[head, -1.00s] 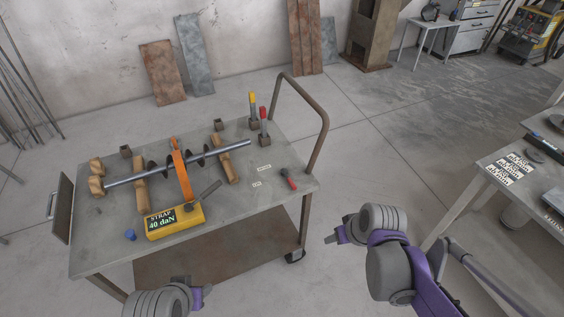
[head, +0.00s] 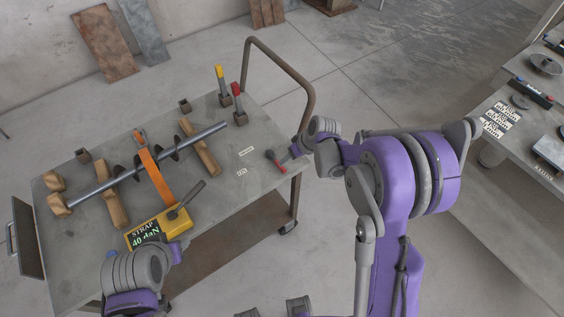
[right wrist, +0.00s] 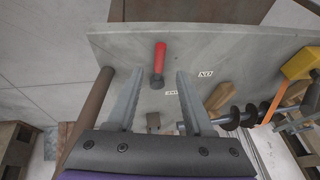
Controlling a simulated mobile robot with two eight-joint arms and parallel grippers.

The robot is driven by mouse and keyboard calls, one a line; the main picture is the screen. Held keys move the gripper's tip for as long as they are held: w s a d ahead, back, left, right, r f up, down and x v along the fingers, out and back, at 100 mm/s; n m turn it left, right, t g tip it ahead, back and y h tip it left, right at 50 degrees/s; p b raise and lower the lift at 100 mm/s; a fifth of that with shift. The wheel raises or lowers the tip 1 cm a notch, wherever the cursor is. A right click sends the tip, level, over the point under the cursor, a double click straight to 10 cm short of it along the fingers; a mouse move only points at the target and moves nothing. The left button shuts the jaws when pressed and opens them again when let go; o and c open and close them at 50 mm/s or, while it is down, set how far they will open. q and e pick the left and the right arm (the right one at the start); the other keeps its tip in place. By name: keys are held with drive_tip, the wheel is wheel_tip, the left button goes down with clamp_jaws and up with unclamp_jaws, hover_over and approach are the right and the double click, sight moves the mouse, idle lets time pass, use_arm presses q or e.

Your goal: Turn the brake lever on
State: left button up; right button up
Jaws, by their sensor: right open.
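The brake lever (head: 271,155), with a red grip and dark end, lies by the right edge of the cart top. In the right wrist view the lever (right wrist: 160,58) shows beyond and between the fingertips, and I cannot tell whether they touch it. My right gripper (head: 297,149) is open at the cart's right edge, just right of the lever. It also shows in the right wrist view (right wrist: 160,74). Two small white labels (head: 247,151) lie left of the lever. My left gripper (head: 183,247) is low at the cart's front; its fingers are not clear.
The cart top (head: 215,186) carries an auger shaft (head: 93,187) on wooden blocks, an orange strap (head: 155,175) and a yellow strap box (head: 172,226). Yellow and red upright levers (head: 237,92) stand at the back. The cart's handle rail (head: 309,93) rises behind my right gripper.

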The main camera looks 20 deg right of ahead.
sight(276, 162)
drive_tip(key=x, duration=0.6)
drive_tip(key=shift+w+a+f, duration=0.1)
drive_tip(key=shift+w, duration=0.1)
drive_tip(key=shift+c, duration=0.4)
clamp_jaws()
idle(0.8)
